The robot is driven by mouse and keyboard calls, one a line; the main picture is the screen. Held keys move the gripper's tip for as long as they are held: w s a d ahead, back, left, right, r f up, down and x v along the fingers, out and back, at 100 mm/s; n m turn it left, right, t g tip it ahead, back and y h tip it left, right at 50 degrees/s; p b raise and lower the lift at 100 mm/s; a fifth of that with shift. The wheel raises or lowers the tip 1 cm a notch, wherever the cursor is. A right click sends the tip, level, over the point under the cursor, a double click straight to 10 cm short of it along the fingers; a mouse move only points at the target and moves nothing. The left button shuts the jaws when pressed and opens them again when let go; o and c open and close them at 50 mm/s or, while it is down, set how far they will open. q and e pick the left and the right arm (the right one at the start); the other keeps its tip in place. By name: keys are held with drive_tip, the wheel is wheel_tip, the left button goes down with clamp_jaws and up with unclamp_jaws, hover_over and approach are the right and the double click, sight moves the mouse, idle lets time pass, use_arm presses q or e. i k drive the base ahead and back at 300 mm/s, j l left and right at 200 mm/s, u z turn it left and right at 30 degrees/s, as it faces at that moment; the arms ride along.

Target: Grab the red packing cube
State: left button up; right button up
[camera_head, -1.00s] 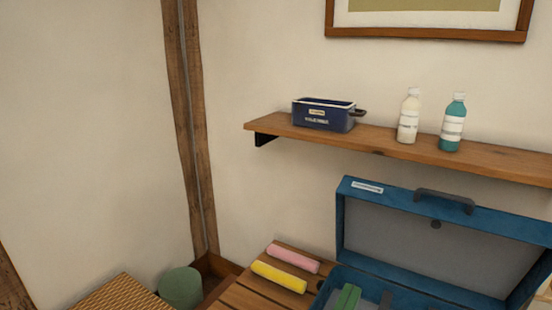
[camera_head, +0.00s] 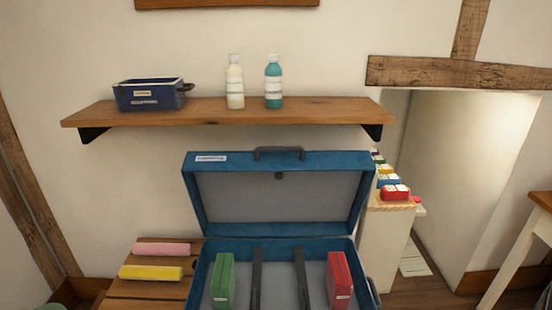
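A red block-shaped packing cube (camera_head: 340,281) stands upright inside the right part of an open blue suitcase (camera_head: 193,197). A green one (camera_head: 222,281) stands in the left part, and two dark strips lie between them. The lower edge of the picture cuts off the suitcase's front. Another red item (camera_head: 395,192) with white on top sits at the front of a row of coloured things on a pale cabinet to the right. Neither of my grippers shows in the head view.
The suitcase is on a slatted wooden bench (camera_head: 150,290), beside a pink roll (camera_head: 162,249) and a yellow roll (camera_head: 151,273). Its lid stands open below a wall shelf (camera_head: 205,115) holding a blue bin (camera_head: 150,95) and two bottles. A white-legged table (camera_head: 520,250) stands at right.

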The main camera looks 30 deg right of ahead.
sight(339, 283)
drive_tip(key=z, duration=1.05)
